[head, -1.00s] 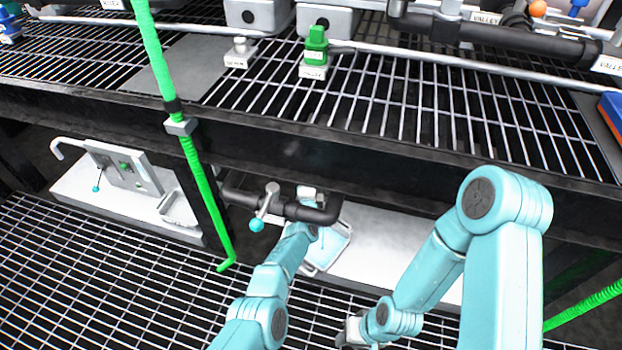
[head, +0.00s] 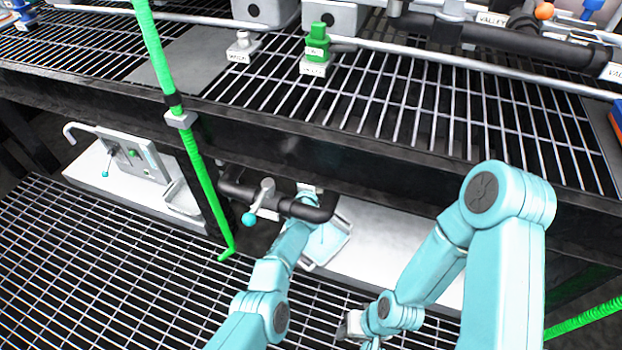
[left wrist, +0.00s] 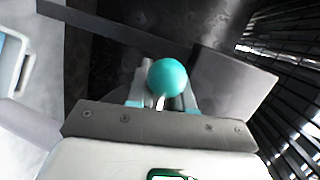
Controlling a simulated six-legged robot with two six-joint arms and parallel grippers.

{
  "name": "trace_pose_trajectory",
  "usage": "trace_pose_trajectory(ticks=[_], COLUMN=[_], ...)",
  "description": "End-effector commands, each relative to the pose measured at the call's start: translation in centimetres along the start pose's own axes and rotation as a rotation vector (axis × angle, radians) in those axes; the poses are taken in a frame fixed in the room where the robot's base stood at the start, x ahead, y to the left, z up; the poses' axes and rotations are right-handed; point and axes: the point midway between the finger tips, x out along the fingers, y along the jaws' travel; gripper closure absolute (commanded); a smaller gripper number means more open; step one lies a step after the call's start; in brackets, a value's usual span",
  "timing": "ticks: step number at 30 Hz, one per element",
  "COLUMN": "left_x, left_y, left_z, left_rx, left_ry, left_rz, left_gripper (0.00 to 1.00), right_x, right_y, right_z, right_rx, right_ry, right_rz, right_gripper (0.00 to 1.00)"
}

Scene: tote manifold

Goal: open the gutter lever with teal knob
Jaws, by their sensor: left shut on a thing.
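In the left wrist view a round teal knob (left wrist: 167,78) on a pale stem sits between the two fingers of my left gripper (left wrist: 164,98), which is shut on it. In the head view my left arm reaches to the black pipe under the shelf; the fingers are hidden there. A silver lever (head: 263,197) with a teal knob (head: 248,219) shows on the pipe, left of my arm's end and apart from it. I cannot tell whether this is the knob held. My right gripper (head: 352,325) is low and mostly hidden behind my right arm.
The black pipe (head: 235,190) runs just under the dark shelf edge (head: 290,145). A bright green pole (head: 193,160) stands to the left. A white tray (head: 340,245) lies beyond my left arm. A grey panel (head: 135,160) with another teal-knobbed lever is at far left.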

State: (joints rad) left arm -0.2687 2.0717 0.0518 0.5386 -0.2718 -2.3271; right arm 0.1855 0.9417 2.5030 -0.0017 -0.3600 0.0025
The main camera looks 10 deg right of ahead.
Motion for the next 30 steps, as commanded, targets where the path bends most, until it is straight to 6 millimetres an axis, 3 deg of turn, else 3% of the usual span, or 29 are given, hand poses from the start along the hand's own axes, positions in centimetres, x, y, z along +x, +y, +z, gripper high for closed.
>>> trace_pose_trajectory(ticks=[1, 11, 13, 18, 19, 20, 30], left_x=[0.1, 0.1, -0.5, -0.8, -0.8, -0.8, -0.9], left_y=[-2.7, -2.7, -0.5, -0.1, -0.1, -0.1, 0.2], left_z=[-0.1, -0.1, -0.5, -0.7, -0.6, -0.6, -0.5], left_rx=[-0.002, -0.004, 0.001, -0.002, -0.002, -0.002, -0.002], left_ry=[-0.006, -0.008, -0.022, -0.011, -0.012, -0.012, -0.015], left_rz=[-0.044, -0.044, -0.072, -0.084, -0.084, -0.084, -0.076], left_gripper=[1.00, 1.00, 1.00, 1.00, 0.70, 0.60, 0.59], right_x=[-0.2, -0.2, -0.2, -0.2, -0.1, -0.1, -0.4], right_y=[-0.1, -0.1, -0.1, -0.1, -0.1, -0.1, -0.1], right_z=[0.0, 0.0, 0.0, 0.0, 0.0, 0.0, 0.0], right_rx=[0.000, 0.000, 0.000, 0.000, 0.000, 0.000, 0.000], right_ry=[0.000, 0.000, 0.000, 0.000, 0.000, 0.000, 0.000], right_rz=[0.000, 0.000, 0.000, 0.000, 0.000, 0.000, 0.000], right_gripper=[0.66, 0.66, 0.66, 0.66, 0.66, 0.66, 0.66])
